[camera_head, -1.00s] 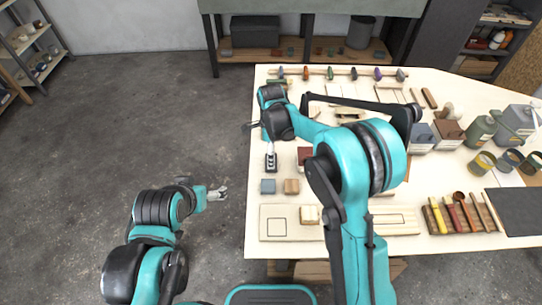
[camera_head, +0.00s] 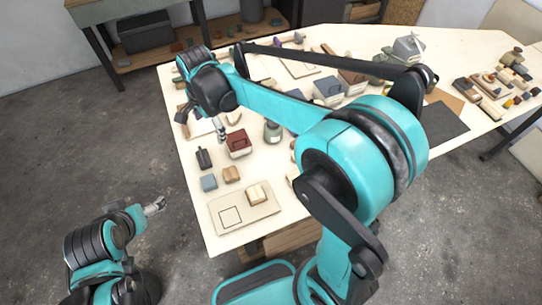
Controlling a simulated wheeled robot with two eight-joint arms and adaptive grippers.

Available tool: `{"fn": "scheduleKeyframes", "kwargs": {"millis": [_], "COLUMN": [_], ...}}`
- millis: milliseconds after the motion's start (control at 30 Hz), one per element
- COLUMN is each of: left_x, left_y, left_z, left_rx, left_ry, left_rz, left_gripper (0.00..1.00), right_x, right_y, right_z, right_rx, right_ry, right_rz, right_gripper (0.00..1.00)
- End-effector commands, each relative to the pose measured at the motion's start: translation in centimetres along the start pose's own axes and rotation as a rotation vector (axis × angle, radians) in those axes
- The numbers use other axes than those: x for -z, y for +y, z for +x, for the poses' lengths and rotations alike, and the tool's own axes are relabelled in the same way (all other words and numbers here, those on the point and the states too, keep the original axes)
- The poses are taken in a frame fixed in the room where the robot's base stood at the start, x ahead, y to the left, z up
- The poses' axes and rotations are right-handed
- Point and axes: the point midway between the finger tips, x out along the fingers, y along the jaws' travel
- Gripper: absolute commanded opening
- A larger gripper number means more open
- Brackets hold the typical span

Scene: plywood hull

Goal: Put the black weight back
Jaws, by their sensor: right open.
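A small black block with a raised top (camera_head: 203,158), which looks like the black weight, stands on the pale plywood table (camera_head: 188,165) near its left edge. My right gripper (camera_head: 221,132) is above the table, just behind and to the right of the black block, with its silver fingers pointing down. It is open, and I see nothing between the fingers. My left gripper (camera_head: 157,205) is off the table's left side, over the floor, with its fingers apart and empty.
A blue-grey block (camera_head: 208,182) and a wooden block (camera_head: 231,174) stand in front of the black block. A red box (camera_head: 238,143) and a green container (camera_head: 272,132) are to the right. A board with a square outline (camera_head: 230,217) carries a pale block (camera_head: 257,195).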

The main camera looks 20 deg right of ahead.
Motion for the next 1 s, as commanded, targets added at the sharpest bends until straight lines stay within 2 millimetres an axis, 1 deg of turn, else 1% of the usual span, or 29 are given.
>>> {"fn": "scheduleKeyframes", "kwargs": {"millis": [33,100,167,200,267,300,433,500,600,700,800,1000], "left_x": [0.0,0.0,0.0,0.0,0.0,0.0,0.0,0.0,0.0,0.0,0.0,0.0], "left_y": [0.0,0.0,0.0,0.0,0.0,0.0,0.0,0.0,0.0,0.0,0.0,0.0], "left_z": [0.0,0.0,0.0,0.0,0.0,0.0,0.0,0.0,0.0,0.0,0.0,0.0], "left_rx": [0.0,0.0,0.0,0.0,0.0,0.0,0.0,0.0,0.0,0.0,0.0,0.0], "left_ry": [0.0,0.0,0.0,0.0,0.0,0.0,0.0,0.0,0.0,0.0,0.0,0.0], "left_rz": [0.0,0.0,0.0,0.0,0.0,0.0,0.0,0.0,0.0,0.0,0.0,0.0], "left_gripper": [0.85,0.85,0.85,0.85,0.85,0.85,0.85,0.85,0.85,0.85,0.85,0.85], "right_x": [0.8,1.6,2.3,2.7,3.2,3.5,4.3,4.6,4.9,5.1,5.2,5.2], "right_y": [1.7,3.8,5.6,6.8,8.6,9.9,14.0,16.0,18.4,20.1,21.1,21.5], "right_z": [-1.3,-2.6,-3.6,-4.2,-4.8,-5.1,-5.6,-5.5,-5.1,-4.6,-4.2,-4.0], "right_rx": [0.031,0.074,0.11,0.132,0.164,0.183,0.233,0.252,0.266,0.269,0.268,0.265], "right_ry": [0.008,0.026,0.047,0.063,0.093,0.115,0.2,0.253,0.326,0.386,0.425,0.447], "right_rz": [-0.073,-0.19,-0.289,-0.356,-0.456,-0.522,-0.737,-0.848,-0.987,-1.093,-1.161,-1.199], "right_gripper": [0.85,0.85,0.85,0.85,0.85,0.85,0.85,0.85,0.85,0.85,0.85,0.85]}}
